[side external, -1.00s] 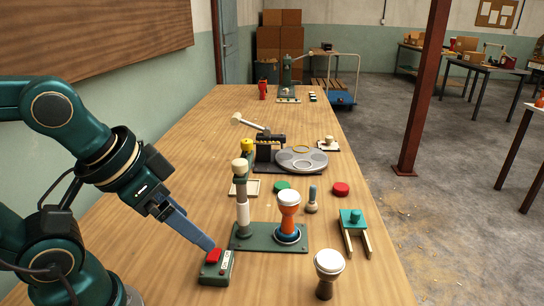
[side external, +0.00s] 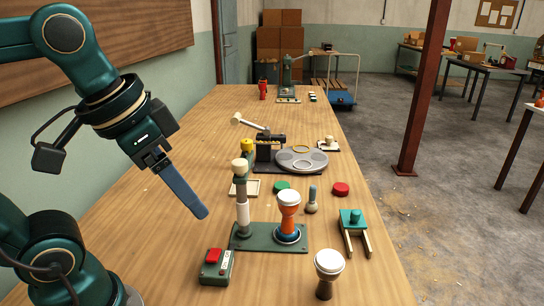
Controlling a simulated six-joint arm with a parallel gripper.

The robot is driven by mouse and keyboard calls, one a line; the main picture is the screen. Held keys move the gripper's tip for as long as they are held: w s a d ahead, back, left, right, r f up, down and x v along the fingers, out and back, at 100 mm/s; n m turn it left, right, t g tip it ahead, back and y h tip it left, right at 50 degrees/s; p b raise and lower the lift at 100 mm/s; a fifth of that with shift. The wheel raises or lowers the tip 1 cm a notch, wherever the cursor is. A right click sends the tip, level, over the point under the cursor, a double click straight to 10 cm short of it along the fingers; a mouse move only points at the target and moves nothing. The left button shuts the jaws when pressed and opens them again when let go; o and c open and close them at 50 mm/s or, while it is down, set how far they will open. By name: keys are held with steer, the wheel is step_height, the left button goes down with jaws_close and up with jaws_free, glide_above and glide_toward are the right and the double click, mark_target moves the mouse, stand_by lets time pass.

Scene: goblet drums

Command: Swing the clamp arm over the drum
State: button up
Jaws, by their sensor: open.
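An orange goblet drum with a white head (side external: 288,208) stands upright in a blue ring on a dark green base plate (side external: 262,244). On the plate's left end stands the clamp post (side external: 242,215), with a white sleeve and a cream knob (side external: 240,167) on top. No clamp arm shows over the drum; its direction at the post is hard to make out. My gripper (side external: 202,212) is in the air left of the post, apart from it. Its blue-grey fingers show edge-on, open, with nothing held. A green box with a red button (side external: 214,255) sits below it.
A second drum (side external: 328,272) stands at the front. Behind are red (side external: 341,189) and green (side external: 282,187) discs, a brush-like tool (side external: 312,201) and a grey round turntable (side external: 300,160). Table left of the post is bare.

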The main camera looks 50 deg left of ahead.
steer(key=w+a+r+g, duration=0.1)
steer(key=w+r, duration=0.3)
steer(key=r, duration=0.1)
steer(key=g, duration=0.4)
glide_above(240, 161)
step_height(240, 161, down, 3)
steer(key=shift+r+n, duration=0.1)
steer(key=shift+n, duration=0.3)
steer(key=shift+f, duration=2.65)
steer(key=shift+c, duration=0.3)
jaws_close()
